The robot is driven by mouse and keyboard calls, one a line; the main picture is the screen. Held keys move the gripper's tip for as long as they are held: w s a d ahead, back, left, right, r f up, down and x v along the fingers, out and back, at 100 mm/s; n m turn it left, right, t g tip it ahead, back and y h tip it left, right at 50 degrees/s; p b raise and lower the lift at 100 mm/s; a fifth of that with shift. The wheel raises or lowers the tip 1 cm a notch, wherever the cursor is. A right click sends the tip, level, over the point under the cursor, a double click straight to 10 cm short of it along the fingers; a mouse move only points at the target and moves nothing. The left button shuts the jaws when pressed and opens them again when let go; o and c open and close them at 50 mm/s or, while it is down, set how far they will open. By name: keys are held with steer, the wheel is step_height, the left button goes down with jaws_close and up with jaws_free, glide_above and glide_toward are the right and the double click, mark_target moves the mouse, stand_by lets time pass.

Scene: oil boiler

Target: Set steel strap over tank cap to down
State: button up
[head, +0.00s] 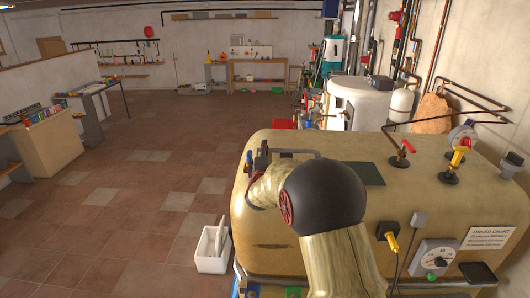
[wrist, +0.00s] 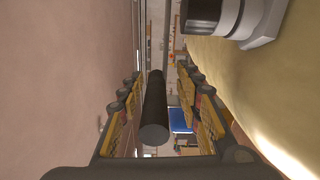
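The tank (head: 400,200) is a large beige casing at the right of the head view; its side shows at the right of the wrist view (wrist: 285,85). A thin grey bar (head: 296,152), which looks like the steel strap, lies along its far left top edge. My gripper (head: 258,160) is at that edge, partly hidden by my arm. In the wrist view my gripper (wrist: 159,80) is open, with a dark cylindrical bar (wrist: 155,110) between its fingers, gaps showing on both sides. A grey and black round fitting (wrist: 228,18), perhaps the cap, is at the upper right.
Red (head: 403,150) and yellow (head: 457,160) valve handles stand on the tank top. A gauge (head: 434,256) is on its front. A white bin (head: 212,250) stands on the floor to the left. The tiled floor (head: 140,190) left of the tank is mostly clear.

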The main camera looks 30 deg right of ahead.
steer(key=v, duration=1.2)
stand_by(0.4)
steer(key=s+a+f+m+g+y+b, duration=0.2)
steer(key=s+a+f+m+y+b, duration=0.1)
steer(key=s+a+f+y+b, duration=0.45)
steer(key=s+a+f+m+g+y+b, duration=0.1)
steer(key=s+a+f+m+y+b, duration=0.1)
steer(key=s+a+f+b, duration=0.55)
steer(key=s+a+f+m+g+b, duration=0.3)
steer(key=s+f+b, duration=0.2)
steer(key=s, duration=0.6)
steer(key=s+a+f+m+g+b, duration=0.3)
steer(key=s+f+b, duration=0.3)
steer(key=s, duration=0.5)
step_height(320, 180, down, 3)
steer(key=shift+s+a+r+m, duration=0.15)
steer(key=shift+a+m, duration=0.1)
steer(key=shift+m, duration=0.35)
